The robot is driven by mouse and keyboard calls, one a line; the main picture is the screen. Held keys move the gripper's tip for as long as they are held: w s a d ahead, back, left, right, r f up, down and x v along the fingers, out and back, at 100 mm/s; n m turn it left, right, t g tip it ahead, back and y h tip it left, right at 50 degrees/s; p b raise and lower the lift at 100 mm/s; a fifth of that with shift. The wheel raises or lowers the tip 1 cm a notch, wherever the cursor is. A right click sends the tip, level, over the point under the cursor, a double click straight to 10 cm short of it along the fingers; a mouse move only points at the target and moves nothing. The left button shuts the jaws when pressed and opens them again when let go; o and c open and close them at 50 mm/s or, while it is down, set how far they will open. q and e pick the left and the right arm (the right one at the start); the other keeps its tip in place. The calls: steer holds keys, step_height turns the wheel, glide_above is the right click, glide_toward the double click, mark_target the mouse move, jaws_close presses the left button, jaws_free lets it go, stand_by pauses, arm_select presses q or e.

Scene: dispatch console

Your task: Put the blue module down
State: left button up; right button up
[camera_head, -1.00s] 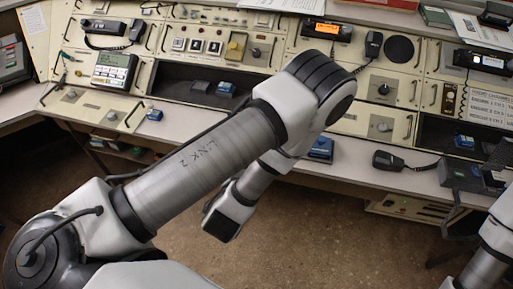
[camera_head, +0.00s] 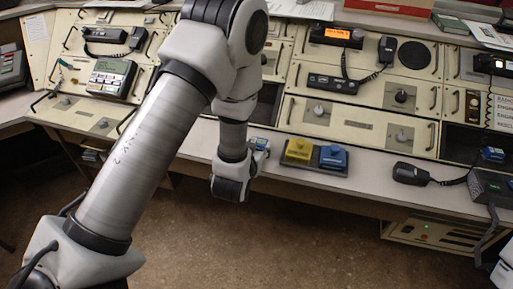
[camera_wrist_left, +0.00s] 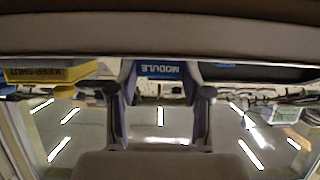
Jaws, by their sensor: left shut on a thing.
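My left gripper (camera_head: 259,146) hangs at the front of the console counter, left of the yellow block, mostly hidden by my arm. In the left wrist view the left gripper (camera_wrist_left: 161,98) is shut on the blue module (camera_wrist_left: 163,70), which shows upside-down MODULE lettering between the fingers. In the head view only a small bluish bit shows at the gripper, and I cannot tell whether the module touches the counter. My right gripper is out of view; only part of that arm shows at the lower right.
A yellow block (camera_head: 298,149) and another blue block (camera_head: 333,157) sit side by side on a dark base on the counter (camera_head: 372,172). A black hand microphone (camera_head: 410,173) lies to the right. Bare counter lies between it and the base.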

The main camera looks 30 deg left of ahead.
arm_select(q)
steer(key=shift+s+f, duration=0.1)
steer(key=o, duration=1.2)
